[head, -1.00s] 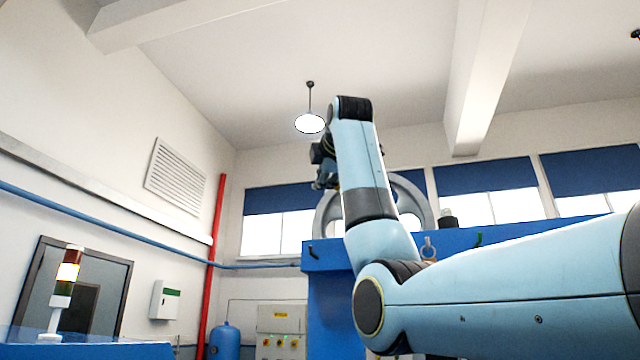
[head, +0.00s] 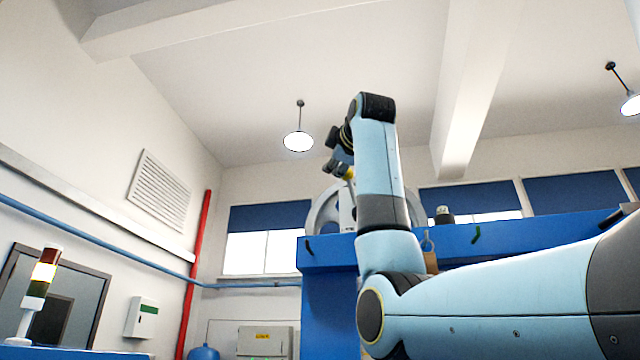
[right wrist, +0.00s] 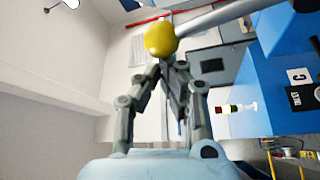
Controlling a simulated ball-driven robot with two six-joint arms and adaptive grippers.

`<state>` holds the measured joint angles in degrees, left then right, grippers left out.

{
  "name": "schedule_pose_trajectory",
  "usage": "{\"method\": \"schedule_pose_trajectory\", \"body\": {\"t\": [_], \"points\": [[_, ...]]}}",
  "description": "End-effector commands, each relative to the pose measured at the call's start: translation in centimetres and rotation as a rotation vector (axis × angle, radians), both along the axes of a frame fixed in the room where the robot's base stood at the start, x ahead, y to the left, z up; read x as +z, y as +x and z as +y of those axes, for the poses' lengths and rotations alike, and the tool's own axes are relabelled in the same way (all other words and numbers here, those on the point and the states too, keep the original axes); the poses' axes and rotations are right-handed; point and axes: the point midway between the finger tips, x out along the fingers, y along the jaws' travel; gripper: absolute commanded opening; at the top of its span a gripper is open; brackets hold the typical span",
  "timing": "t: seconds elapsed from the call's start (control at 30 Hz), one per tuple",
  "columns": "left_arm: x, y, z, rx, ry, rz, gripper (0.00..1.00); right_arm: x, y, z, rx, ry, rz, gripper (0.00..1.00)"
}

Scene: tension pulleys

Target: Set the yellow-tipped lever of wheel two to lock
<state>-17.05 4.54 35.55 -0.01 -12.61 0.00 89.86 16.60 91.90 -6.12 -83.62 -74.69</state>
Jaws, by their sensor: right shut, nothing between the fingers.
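The lever's yellow ball tip (right wrist: 160,38) is large in the right wrist view, on a grey rod (right wrist: 215,18) running to the upper right. It also shows as a small yellow spot in the head view (head: 349,173). My right gripper (right wrist: 172,66) is shut and empty, with its fingertips close to the ball; I cannot tell if they touch it. In the head view the right gripper (head: 339,168) is up by the grey wheel (head: 324,212), which my arm partly hides. The wheel's number and the lever's lock marking cannot be read. My left gripper is out of view.
A blue machine frame (head: 330,300) stands under the wheel. A padlock-like item (head: 430,258) hangs on its front. A signal tower (head: 42,275) stands at the left. Plates with letters (right wrist: 299,76) are on the blue frame in the wrist view. Open air lies left of the gripper.

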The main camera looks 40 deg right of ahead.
Motion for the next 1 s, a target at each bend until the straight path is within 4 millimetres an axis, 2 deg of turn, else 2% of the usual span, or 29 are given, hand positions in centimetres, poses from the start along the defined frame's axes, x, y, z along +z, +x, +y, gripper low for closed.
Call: {"method": "schedule_pose_trajectory", "body": {"t": [0.17,0.67,1.0], "points": [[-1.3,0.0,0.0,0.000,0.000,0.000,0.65,0.4,-1.7,-1.4,-0.003,0.015,-0.018,0.00],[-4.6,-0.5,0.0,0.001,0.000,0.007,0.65,0.3,-5.2,-4.5,-0.002,0.278,-0.325,0.00],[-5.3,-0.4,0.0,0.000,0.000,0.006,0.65,0.2,-6.3,-5.3,0.000,0.277,-0.324,0.00]]}}
